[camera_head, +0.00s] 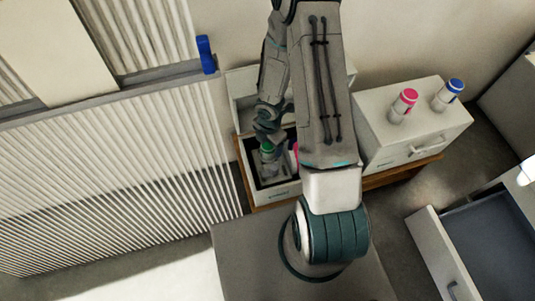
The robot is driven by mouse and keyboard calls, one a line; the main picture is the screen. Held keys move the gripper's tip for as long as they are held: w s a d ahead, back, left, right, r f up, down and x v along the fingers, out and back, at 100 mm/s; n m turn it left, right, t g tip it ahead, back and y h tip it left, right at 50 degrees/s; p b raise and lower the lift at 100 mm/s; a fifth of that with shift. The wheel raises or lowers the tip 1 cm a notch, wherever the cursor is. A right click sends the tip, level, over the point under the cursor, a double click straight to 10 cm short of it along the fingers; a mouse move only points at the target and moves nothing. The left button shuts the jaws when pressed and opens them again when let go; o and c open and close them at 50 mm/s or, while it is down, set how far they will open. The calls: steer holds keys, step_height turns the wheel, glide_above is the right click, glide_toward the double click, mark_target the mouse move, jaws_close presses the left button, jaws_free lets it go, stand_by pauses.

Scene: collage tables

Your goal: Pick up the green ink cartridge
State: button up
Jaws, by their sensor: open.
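A green-topped cartridge (266,147) shows in the head view at the end of my arm, in or just above an open box with a dark inside (288,188). My gripper (268,158) is small here and reaches down at this spot, with its jaws open. My arm hides part of the box, and I cannot tell whether the fingers stand around the green cartridge or beside it. A pink item (294,152) shows partly behind my arm at the right side of the open box.
A white drawer box (415,128) stands right of my arm, with a pink-capped cartridge (403,105) and a blue-capped cartridge (447,95) upright on top. A blue item (206,54) sits on the ribbed panel (130,165) at left. An open drawer (445,255) is at lower right.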

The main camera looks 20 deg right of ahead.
step_height(320, 180, down, 4)
steer(key=shift+a+f+b, duration=0.1)
steer(key=shift+f+b, duration=0.05)
steer(key=shift+b, duration=0.7)
steer(key=shift+c, duration=0.3)
steer(key=c, duration=1.1)
